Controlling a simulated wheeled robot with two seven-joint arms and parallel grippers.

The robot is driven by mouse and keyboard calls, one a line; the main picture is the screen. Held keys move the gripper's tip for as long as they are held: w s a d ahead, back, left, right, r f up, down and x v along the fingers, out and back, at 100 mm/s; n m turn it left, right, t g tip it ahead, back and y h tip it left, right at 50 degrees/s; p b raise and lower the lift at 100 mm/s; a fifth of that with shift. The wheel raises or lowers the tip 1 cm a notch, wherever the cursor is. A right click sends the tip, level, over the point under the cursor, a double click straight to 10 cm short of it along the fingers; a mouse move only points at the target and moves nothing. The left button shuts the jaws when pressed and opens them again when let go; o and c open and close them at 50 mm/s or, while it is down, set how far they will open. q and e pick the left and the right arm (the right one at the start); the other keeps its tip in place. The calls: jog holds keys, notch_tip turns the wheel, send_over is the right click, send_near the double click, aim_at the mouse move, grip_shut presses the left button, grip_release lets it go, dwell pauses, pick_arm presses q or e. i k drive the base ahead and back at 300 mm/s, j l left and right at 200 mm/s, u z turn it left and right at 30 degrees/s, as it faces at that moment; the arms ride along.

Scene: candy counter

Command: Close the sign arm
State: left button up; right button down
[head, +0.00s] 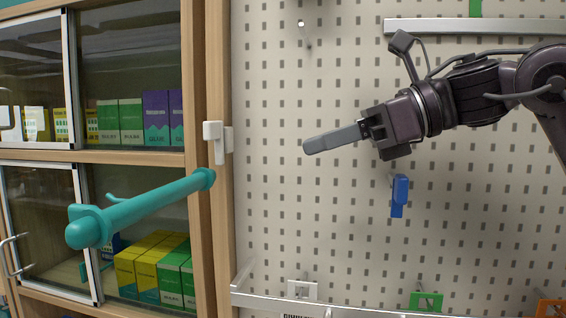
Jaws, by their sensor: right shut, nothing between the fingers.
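The teal sign arm (150,204) is a round bar with a rounded, collared free end at the lower left. Its other end meets the wooden cabinet post (196,120) at a small round base. It sticks out from the post toward me and to the left, in front of the glass cabinet. My right gripper (308,147) comes in from the right with its fingers together and empty, pointing left. It is in front of the pegboard, right of the sign arm and apart from it. My left gripper is not in view.
A white latch-like fitting (216,140) is on the post above the sign arm's base. Boxes (160,265) stand behind the sliding glass. A blue clip (399,195) hangs on the pegboard (330,220). A rail (360,305) runs along the bottom.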

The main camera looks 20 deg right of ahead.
aim_at(90, 226)
jog(key=k+j, duration=0.45)
jog(key=k, duration=0.15)
jog(key=k+j, duration=0.4)
jog(key=k, duration=0.2)
jog(key=k+j, duration=0.45)
jog(key=k, duration=0.15)
